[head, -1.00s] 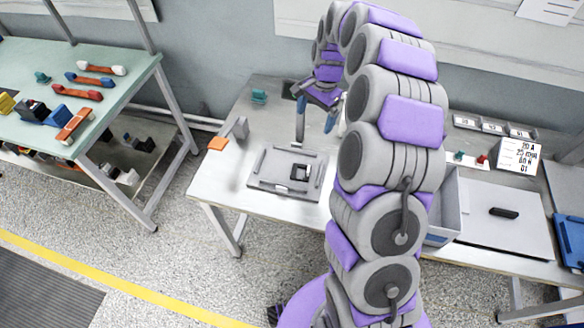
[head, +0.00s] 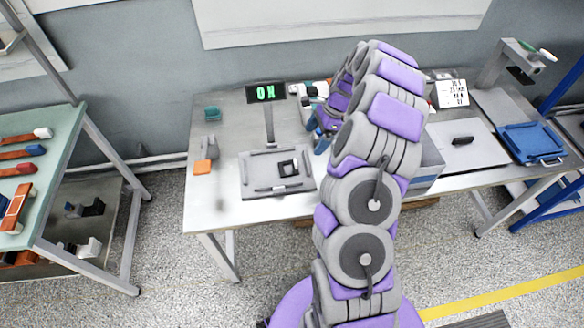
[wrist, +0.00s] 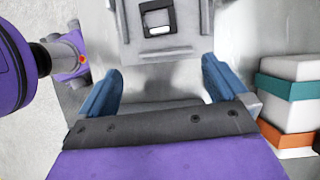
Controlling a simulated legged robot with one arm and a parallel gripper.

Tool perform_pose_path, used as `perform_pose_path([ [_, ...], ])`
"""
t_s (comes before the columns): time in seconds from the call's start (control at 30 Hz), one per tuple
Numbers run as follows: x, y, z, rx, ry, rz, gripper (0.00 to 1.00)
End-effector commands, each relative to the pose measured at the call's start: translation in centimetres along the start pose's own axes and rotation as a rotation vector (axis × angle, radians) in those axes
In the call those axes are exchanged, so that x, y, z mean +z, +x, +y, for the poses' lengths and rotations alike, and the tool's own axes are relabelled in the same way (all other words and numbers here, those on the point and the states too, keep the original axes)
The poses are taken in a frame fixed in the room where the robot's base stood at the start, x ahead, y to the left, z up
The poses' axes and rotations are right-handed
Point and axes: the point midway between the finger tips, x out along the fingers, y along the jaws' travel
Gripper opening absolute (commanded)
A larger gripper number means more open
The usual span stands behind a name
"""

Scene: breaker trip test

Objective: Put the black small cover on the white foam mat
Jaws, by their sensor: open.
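A small black piece (head: 463,141), which looks like the black small cover, lies on the flat white mat (head: 484,155) at the right of the bench. My gripper (head: 323,138) is over the middle of the bench, left of that mat and to the right of the grey fixture plate (head: 252,174). In the wrist view my gripper (wrist: 161,92) has its blue fingers wide apart with nothing between them. A black square part (head: 288,168) sits on the fixture plate; it also shows in the wrist view (wrist: 158,18), beyond the fingers.
A display (head: 265,93) with green letters stands behind the fixture plate. A grey bin (head: 430,160), partly behind my arm, is left of the mat. A blue tray (head: 533,143) is to its right. An orange block (head: 203,167) lies at the bench's left.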

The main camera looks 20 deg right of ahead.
Motion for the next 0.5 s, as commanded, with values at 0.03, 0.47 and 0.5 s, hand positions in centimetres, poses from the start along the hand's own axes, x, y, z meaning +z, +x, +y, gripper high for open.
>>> perform_pose_path([
  [0.03, 0.3, 1.4, 0.2, 0.008, -0.004, -0.001, 1.0],
  [0.47, 0.0, 8.4, 0.1, 0.003, -0.001, -0.002, 1.0],
  [0.5, -0.1, 8.5, 0.1, 0.003, -0.001, -0.004, 1.0],
])
